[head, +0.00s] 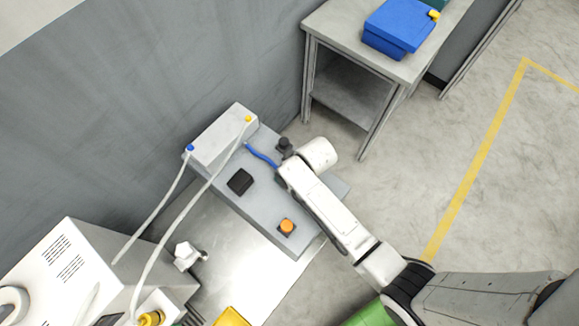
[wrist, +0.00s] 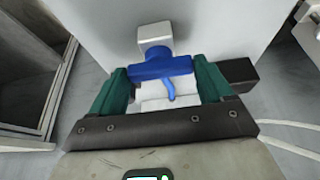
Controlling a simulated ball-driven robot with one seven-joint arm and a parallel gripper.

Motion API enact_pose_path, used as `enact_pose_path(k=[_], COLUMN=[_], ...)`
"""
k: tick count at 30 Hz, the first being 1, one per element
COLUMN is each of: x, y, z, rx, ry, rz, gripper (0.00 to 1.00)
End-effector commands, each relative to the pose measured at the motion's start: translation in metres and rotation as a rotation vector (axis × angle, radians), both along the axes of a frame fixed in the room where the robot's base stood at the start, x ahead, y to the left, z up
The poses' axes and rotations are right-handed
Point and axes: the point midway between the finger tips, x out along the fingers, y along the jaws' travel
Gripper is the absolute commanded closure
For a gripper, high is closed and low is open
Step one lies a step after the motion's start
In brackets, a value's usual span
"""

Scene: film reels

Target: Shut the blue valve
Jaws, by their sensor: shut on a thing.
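The blue valve (wrist: 160,66) shows in the wrist view as a blue crossbar handle on a round blue neck, in front of a pale block. My gripper (wrist: 159,74) has its two green fingers at the handle's left and right ends, shut on it. A thin curved blue piece hangs below the handle. My wrist hides the valve handle there. I cannot tell the valve's setting.
A grey bench holds a black block (head: 240,182) and an orange button (head: 287,227). Pale hoses run from the white box to a white machine (head: 85,265) at lower left. A table (head: 340,40) with a blue case (head: 398,28) stands behind. Floor at right is clear.

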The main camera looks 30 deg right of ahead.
Motion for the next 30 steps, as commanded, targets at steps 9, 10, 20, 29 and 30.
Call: enact_pose_path(k=[9, 10, 20, 29, 30], x=[0.0001, 0.0001, 0.0, -0.0018, -0.0027], y=[-0.0001, -0.0001, -0.0001, -0.0006, -0.001], z=[0.0, 0.0, 0.0, 0.0047, 0.0083], rx=[0.0, 0.0, 0.001, 0.0, 0.001], ry=[0.0, 0.0, 0.0, 0.0, -0.001], rz=[-0.008, -0.008, -0.007, -0.006, -0.006], gripper=[0.51, 0.51, 0.0, 0.0, 0.0])
